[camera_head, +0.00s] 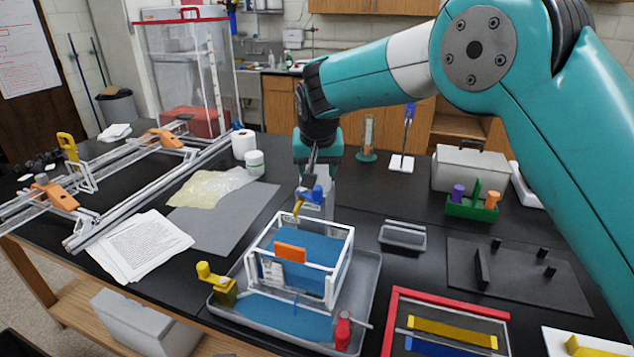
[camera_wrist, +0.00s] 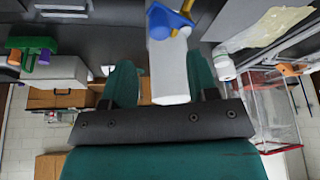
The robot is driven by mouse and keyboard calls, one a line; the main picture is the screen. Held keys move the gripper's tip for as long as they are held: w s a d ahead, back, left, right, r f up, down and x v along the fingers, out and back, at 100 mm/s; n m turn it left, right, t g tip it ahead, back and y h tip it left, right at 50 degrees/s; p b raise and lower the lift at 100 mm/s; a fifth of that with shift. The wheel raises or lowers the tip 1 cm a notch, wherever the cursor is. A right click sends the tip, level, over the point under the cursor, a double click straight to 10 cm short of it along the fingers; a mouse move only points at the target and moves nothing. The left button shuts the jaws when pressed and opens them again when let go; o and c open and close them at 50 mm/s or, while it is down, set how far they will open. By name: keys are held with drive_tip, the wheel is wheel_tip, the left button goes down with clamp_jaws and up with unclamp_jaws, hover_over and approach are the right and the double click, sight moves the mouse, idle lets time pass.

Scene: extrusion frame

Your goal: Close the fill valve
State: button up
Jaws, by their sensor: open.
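A blue valve handle (camera_head: 312,193) sits at the top of a white upright block (camera_head: 326,207) behind the clear tank, with a yellow piece (camera_head: 298,207) beside it. I take this to be the fill valve. In the wrist view the blue handle (camera_wrist: 168,20) is at the top, beyond the fingertips, and the white block (camera_wrist: 168,75) shows between the fingers. My gripper (camera_wrist: 162,78) is open, with one teal finger on each side of the block. In the head view it points down just above the valve, partly hidden by its own wrist. Contact cannot be made out.
The white-framed tank (camera_head: 345,262) with an orange block (camera_head: 290,252) stands in a grey tray (camera_head: 366,300). A yellow valve (camera_head: 222,290) and red valve (camera_head: 343,330) are at the tray's sides. A green holder (camera_head: 470,208) stands right; papers (camera_head: 140,247) lie left.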

sight(319, 187)
drive_tip(key=p+x, duration=0.2)
drive_tip(key=x, duration=0.6)
drive_tip(key=shift+r, duration=0.1)
drive_tip(key=c, duration=0.9)
drive_tip(key=shift+w+d+f+n+b, duration=0.3)
drive_tip(key=shift+n+b, duration=0.2)
drive_tip(key=shift+b, duration=0.15)
drive_tip(key=shift+w+d+n+y+b, duration=0.2)
drive_tip(key=shift+n+y+b, duration=0.2)
drive_tip(key=shift+n+b, duration=0.2)
drive_tip(key=n, duration=0.1)
drive_tip(key=w+n+y+b, duration=0.1)
drive_tip(key=shift+d+r+n, duration=0.15)
drive_tip(key=shift+r+n, duration=0.15)
drive_tip(key=shift+n, duration=0.1)
